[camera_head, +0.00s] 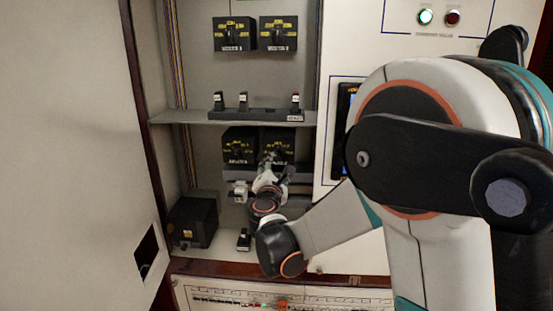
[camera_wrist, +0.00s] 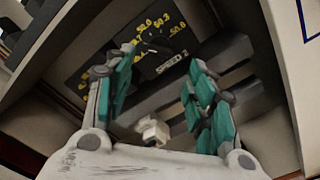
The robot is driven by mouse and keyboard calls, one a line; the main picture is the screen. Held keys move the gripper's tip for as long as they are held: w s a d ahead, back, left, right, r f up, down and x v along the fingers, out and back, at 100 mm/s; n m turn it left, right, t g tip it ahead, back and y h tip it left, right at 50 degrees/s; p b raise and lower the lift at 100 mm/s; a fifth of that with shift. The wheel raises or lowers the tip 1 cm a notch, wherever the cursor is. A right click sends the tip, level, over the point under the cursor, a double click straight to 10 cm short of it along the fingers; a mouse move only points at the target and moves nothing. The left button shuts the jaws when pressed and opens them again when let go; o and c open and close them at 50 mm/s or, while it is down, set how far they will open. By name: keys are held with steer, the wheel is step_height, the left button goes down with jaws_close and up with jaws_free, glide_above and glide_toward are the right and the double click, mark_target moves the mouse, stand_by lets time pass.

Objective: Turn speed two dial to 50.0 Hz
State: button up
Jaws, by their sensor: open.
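The speed two dial (camera_wrist: 150,50) is a dark knob on a black box with yellow scale figures and the label "SPEED 2", seen tilted in the wrist view. In the head view its box (camera_head: 279,138) is the right one of the lower pair, partly hidden by my gripper (camera_head: 271,170). In the wrist view my gripper (camera_wrist: 160,82) has its two teal-padded fingers spread apart. The dial shows beyond and between the fingertips, and nothing is held. Whether a fingertip touches the box is unclear. The knob's exact setting is too small to read.
A second black dial box (camera_head: 239,147) sits left of it. A shelf (camera_head: 200,117) with small switches runs above, below two upper dial boxes (camera_head: 234,35). A white block (camera_wrist: 152,132) shows below the dial. The open cabinet door (camera_head: 75,150) stands at left.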

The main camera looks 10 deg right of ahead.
mark_target(277, 158)
steer(key=x, duration=0.8)
steer(key=shift+w, duration=0.1)
steer(key=c, duration=1)
